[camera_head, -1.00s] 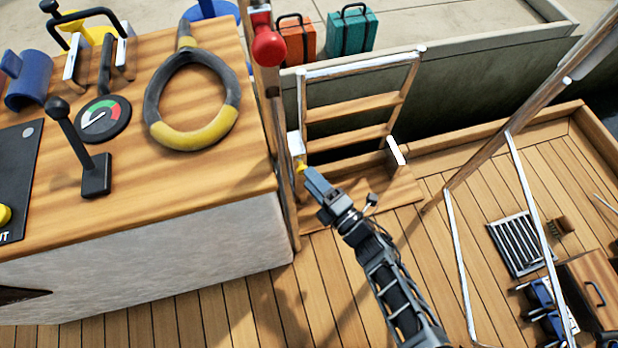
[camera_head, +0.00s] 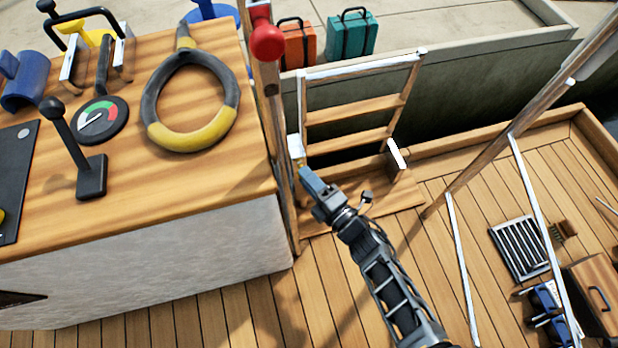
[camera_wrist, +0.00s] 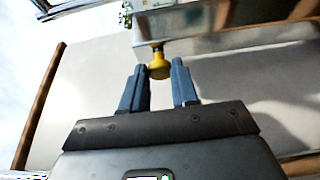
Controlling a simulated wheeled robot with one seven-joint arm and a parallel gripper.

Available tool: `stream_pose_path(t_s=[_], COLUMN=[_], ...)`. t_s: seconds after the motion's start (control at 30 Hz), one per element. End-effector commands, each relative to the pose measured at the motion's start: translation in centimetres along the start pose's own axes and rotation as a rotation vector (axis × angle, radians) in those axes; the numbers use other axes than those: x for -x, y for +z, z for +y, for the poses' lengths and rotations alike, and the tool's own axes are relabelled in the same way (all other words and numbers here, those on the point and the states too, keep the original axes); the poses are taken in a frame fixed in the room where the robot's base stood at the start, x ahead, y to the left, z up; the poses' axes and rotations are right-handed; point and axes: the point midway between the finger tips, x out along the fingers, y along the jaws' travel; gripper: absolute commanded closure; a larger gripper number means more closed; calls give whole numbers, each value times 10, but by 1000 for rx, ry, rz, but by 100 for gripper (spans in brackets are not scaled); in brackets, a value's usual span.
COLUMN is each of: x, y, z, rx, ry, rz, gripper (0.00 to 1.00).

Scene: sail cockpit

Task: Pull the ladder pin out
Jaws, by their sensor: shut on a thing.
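The ladder pin has a yellow knob (camera_wrist: 158,66), seen between my fingertips in the wrist view. Its short stem reaches up to the pale metal bracket (camera_wrist: 190,24); how deep it sits inside is hidden. My gripper (camera_wrist: 159,72) is shut on the knob. In the head view, my gripper (camera_head: 304,172) is at the lower left of the ladder, just below the small white bracket (camera_head: 295,147), and mostly covers the knob.
A wooden post with a red knob (camera_head: 267,43) rises close left of my gripper. The wood-topped console (camera_head: 215,175) with a wheel (camera_head: 190,140) fills the left. A slanting pole (camera_head: 485,160) crosses at right. The deck (camera_head: 290,310) below is clear.

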Motion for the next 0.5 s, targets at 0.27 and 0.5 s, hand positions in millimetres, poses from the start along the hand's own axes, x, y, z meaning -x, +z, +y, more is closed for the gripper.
stream_pose_path(t_s=[0.27,0.5], x=[0,8], y=[0,-3], z=[-1,1], rx=[0,-2], ry=[-2,-3], rz=[-1,-2], gripper=[100,100])
